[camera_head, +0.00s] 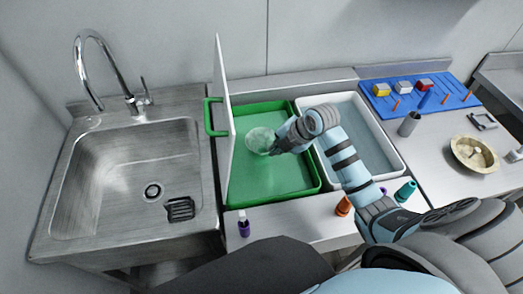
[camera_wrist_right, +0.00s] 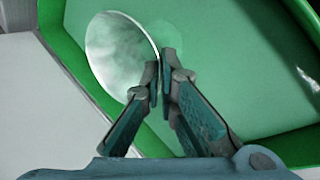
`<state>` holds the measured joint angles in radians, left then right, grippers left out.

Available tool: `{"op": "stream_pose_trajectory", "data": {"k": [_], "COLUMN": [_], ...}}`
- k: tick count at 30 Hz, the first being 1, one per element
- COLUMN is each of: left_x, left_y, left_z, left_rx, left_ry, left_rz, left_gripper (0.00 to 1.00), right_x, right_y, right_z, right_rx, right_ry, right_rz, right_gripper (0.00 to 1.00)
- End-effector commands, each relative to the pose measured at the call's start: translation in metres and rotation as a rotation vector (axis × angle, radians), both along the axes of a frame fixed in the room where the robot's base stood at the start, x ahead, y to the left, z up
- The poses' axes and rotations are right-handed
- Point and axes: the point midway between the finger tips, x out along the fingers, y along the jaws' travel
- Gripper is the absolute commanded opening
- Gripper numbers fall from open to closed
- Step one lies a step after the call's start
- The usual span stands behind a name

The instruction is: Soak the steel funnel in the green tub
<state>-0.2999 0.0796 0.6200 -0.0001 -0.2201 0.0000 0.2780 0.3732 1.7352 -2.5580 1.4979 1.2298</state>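The steel funnel (camera_head: 259,141) shows as a pale, shiny round mouth over the green tub (camera_head: 290,182), left of its middle. In the right wrist view the funnel (camera_wrist_right: 115,58) is left of my fingertips, its wide mouth facing the camera. My right gripper (camera_head: 277,148) reaches in over the tub from the right. Its fingertips (camera_wrist_right: 161,75) are close together at the funnel's right rim and appear shut on it. The funnel's spout is hidden. I cannot tell how deep the funnel sits in the tub. My left gripper is not in view.
A thin upright white panel (camera_head: 223,120) stands along the tub's left side, beside the sink (camera_head: 130,180). A white tub (camera_head: 398,165) adjoins on the right. Small bottles (camera_head: 243,224) stand along the front. A blue rack (camera_head: 450,92) and brass bowl (camera_head: 459,160) are farther right.

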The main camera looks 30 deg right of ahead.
Motion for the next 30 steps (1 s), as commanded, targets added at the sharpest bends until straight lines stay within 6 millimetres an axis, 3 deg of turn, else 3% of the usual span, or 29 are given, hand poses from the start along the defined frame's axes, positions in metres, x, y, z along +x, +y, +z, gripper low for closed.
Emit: {"op": "stream_pose_trajectory", "data": {"k": [1, 21, 30], "left_x": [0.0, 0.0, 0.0], "left_y": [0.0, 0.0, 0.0], "left_z": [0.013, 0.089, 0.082], "left_rx": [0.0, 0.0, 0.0], "left_ry": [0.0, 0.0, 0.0], "left_rz": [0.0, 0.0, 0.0], "left_gripper": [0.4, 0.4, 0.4], "right_x": [0.0, 0.0, 0.0], "right_y": [0.0, 0.0, 0.0], "right_z": [0.013, 0.092, 0.113], "right_rx": [0.0, 0.0, 0.0], "right_ry": [-0.001, -0.001, -0.002], "right_rz": [0.0, 0.0, 0.001], "right_gripper": [0.0, 0.0, 0.0]}}
